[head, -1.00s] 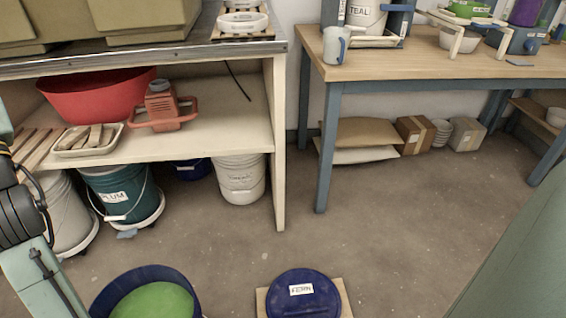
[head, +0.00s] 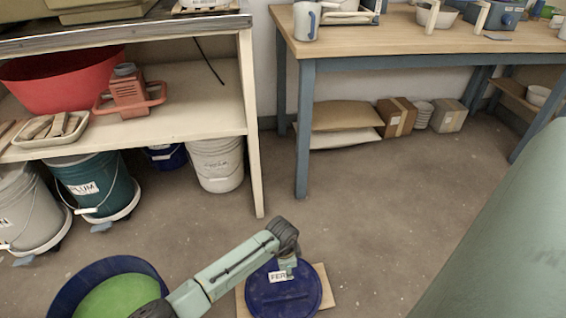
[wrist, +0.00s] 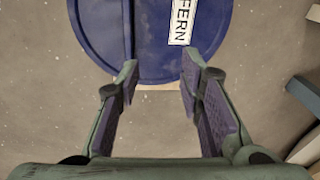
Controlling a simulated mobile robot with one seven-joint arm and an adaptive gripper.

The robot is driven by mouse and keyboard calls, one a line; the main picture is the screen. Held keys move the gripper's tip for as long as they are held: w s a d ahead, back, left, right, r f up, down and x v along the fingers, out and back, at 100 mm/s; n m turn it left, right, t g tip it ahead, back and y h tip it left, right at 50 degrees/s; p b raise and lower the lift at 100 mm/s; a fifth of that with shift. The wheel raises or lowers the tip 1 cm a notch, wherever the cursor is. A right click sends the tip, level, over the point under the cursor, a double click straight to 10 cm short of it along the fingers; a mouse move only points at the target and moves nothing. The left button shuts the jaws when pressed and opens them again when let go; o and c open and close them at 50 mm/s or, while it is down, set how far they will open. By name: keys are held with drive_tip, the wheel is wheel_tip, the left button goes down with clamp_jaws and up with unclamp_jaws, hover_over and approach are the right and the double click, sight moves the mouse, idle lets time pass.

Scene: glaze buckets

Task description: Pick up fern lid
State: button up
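The fern lid (head: 305,292) is a round dark blue disc with a white label reading FERN. It lies on a flat tan board (head: 243,303) on the floor, low in the middle of the head view.
A blue bucket with green contents (head: 120,297) stands left of the lid. The shelf unit's upright (head: 252,130) and the workbench leg (head: 302,130) stand behind. A white bucket (head: 217,165) and a teal PLUM bucket (head: 98,187) sit under the shelf.

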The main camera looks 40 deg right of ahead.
wheel_tip(320, 180, down, 4)
drive_tip(key=s+a+y, duration=0.1)
drive_tip(key=s+a, duration=0.1)
drive_tip(key=a, duration=0.1)
drive_tip(key=b, duration=0.1)
hover_over(285, 297)
wheel_tip(285, 297, down, 4)
drive_tip(key=shift+r+m, duration=0.1)
drive_tip(key=shift+m, duration=0.2)
drive_tip(key=shift+s+f+b, duration=0.15)
drive_tip(key=shift+f+b, duration=0.45)
drive_tip(key=shift+f, duration=2.5)
drive_tip(key=shift+f, duration=0.25)
drive_tip(key=shift+c, duration=0.5)
clamp_jaws()
